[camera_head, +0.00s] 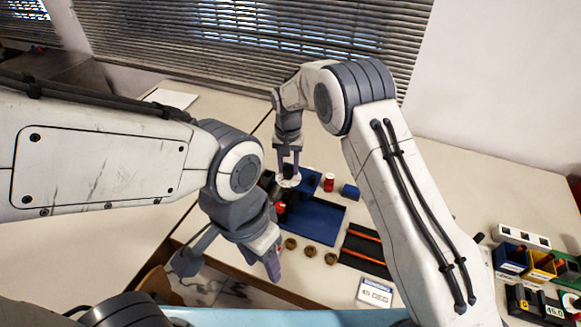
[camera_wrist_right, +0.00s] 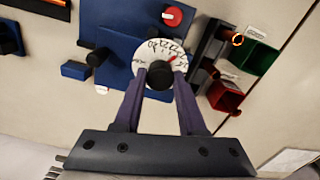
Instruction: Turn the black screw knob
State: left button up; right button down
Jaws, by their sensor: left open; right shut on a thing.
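The black knob (camera_wrist_right: 159,76) sits at the centre of a white numbered dial (camera_wrist_right: 146,54) with a red mark, on the blue rig. My right gripper (camera_wrist_right: 159,82) has its two purple fingers on either side of the knob and is shut on it. In the head view, my right gripper (camera_head: 288,168) points down at the white dial (camera_head: 291,182); the knob is hidden there. My left gripper (camera_head: 270,262) is open and empty, low in front of the rig near the table's front edge.
A blue tray (camera_head: 318,222), a red-capped piece (camera_head: 329,181), several brass-coloured round pieces (camera_head: 310,251) and a white display (camera_head: 375,292) lie nearby. Red (camera_wrist_right: 225,97) and green (camera_wrist_right: 258,57) bins stand right of the dial. Coloured bins are at the far right in the head view.

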aim_at(288, 169)
jog(key=shift+s+a+f+m, duration=0.2)
jog(key=shift+s+m, duration=0.15)
jog(key=shift+m, duration=0.25)
jog(key=shift+c, duration=2.4)
grip_release()
jog(key=shift+r, duration=0.1)
jog(key=shift+w, duration=0.15)
jog(key=shift+r, duration=0.1)
jog(key=shift+r, duration=0.2)
notch_tip(288, 169, up, 8)
jog(key=shift+r+b, duration=0.25)
jog(key=shift+b, duration=0.8)
jog(key=shift+d+r, duration=0.1)
jog(key=shift+r, duration=0.65)
